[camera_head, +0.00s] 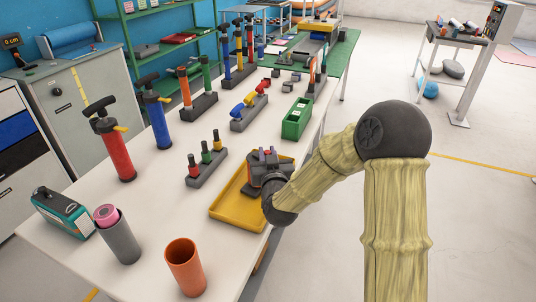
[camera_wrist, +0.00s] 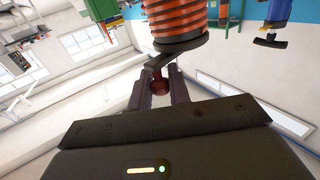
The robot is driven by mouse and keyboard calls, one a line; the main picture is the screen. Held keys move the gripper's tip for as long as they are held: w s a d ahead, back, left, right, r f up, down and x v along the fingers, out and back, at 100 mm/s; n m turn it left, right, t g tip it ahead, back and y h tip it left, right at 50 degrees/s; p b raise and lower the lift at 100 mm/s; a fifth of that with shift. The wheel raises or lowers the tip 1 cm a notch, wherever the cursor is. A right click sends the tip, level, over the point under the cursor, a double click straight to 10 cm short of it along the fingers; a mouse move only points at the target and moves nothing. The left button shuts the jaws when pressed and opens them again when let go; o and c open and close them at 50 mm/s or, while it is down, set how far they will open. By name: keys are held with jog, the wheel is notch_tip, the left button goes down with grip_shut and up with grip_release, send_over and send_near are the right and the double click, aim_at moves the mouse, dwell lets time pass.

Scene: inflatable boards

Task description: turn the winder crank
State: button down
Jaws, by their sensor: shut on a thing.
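In the wrist view, a winder drum (camera_wrist: 180,22) wound with orange-red coils shows at the top middle. Its dark crank arm (camera_wrist: 174,72) runs down from the drum's dark end disc to a dark red knob (camera_wrist: 158,84). My gripper (camera_wrist: 160,92) is shut on this knob, one dark finger on each side. In the head view, my gripper (camera_head: 268,158) is over the yellow tray (camera_head: 228,213) near the table's right edge. The winder cannot be made out clearly there, as my gripper and wrist cover that spot.
On the white table (camera_head: 160,215) stand a red pump (camera_head: 115,150), a blue pump (camera_head: 156,115), an orange cup (camera_head: 185,268), a grey cylinder (camera_head: 120,240) and a teal device (camera_head: 62,212). A rack of small handles (camera_head: 206,166) and a green bin (camera_head: 297,120) are near the tray.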

jog(key=shift+h, duration=0.3)
jog(key=shift+s+a+m+g+h+p, duration=0.25)
jog(key=shift+a+m+g+h+p, duration=0.45)
jog(key=shift+m+g+h, duration=1.65)
jog(key=shift+s+a+m+g+h+p, duration=0.3)
jog(key=shift+a+m+g+h, duration=0.8)
jog(key=shift+m+h, duration=2.35)
jog(key=shift+s+a+m+g+h+p, duration=0.15)
jog(key=shift+a+m+g+h+p, duration=0.5)
jog(key=shift+m+g+h, duration=2.25)
jog(key=shift+a+n+t+h, duration=0.15)
jog(key=shift+n+t+h, duration=0.5)
jog(key=shift+h, duration=0.45)
jog(key=c, duration=1.3)
grip_release()
jog(key=shift+c, duration=0.2)
jog(key=shift+a, duration=0.1)
jog(key=v, duration=1.2)
